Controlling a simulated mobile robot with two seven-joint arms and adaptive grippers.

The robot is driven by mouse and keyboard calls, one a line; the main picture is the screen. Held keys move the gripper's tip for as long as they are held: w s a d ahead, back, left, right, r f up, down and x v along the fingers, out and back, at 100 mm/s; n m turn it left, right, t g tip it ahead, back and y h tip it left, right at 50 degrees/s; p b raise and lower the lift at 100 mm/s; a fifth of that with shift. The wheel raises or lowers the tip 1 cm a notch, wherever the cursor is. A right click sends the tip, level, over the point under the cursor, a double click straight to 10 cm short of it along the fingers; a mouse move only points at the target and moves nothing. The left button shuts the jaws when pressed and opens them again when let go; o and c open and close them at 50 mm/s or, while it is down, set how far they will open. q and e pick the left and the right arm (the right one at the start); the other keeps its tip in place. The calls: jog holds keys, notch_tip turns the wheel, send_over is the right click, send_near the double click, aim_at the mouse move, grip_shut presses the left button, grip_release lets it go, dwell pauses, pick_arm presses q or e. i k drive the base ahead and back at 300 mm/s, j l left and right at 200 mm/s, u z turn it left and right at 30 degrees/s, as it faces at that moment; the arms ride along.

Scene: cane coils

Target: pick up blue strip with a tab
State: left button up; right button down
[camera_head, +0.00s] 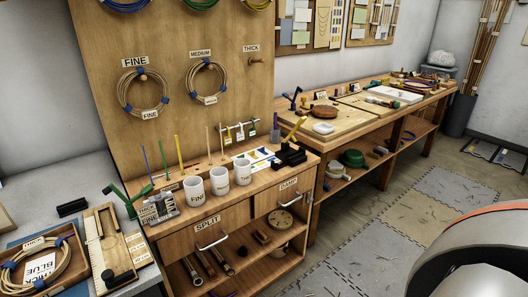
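A rail (238,130) on the cabinet's top has small pale tags hanging from it with coloured marks. They are too small to tell which, if any, is a blue strip with a tab. A thin blue upright stick (147,161) stands at the left of the cabinet top, with a green stick (163,156) and a yellow stick (179,152) to its right. No tab is clear on the blue stick. Neither of my grippers is in view.
White mugs (219,181) stand along the cabinet's front edge, close to the sticks and rail. A black clamp-like object (290,156) sits at the right. Coils (143,92) hang on the board behind. A tray with a coil (40,262) lies lower left.

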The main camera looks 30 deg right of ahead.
aim_at(262, 150)
jog(key=i+l, duration=0.1)
jog(key=l, duration=0.4)
jog(key=l+z, duration=0.1)
jog(key=l, duration=0.35)
jog(key=i+l, duration=0.15)
jog(key=l, duration=0.35)
jog(key=i+l, duration=0.1)
jog(key=l, duration=0.35)
jog(key=i+l+z, duration=0.1)
jog(key=l, duration=0.4)
jog(key=i+l, duration=0.1)
jog(key=l, duration=0.35)
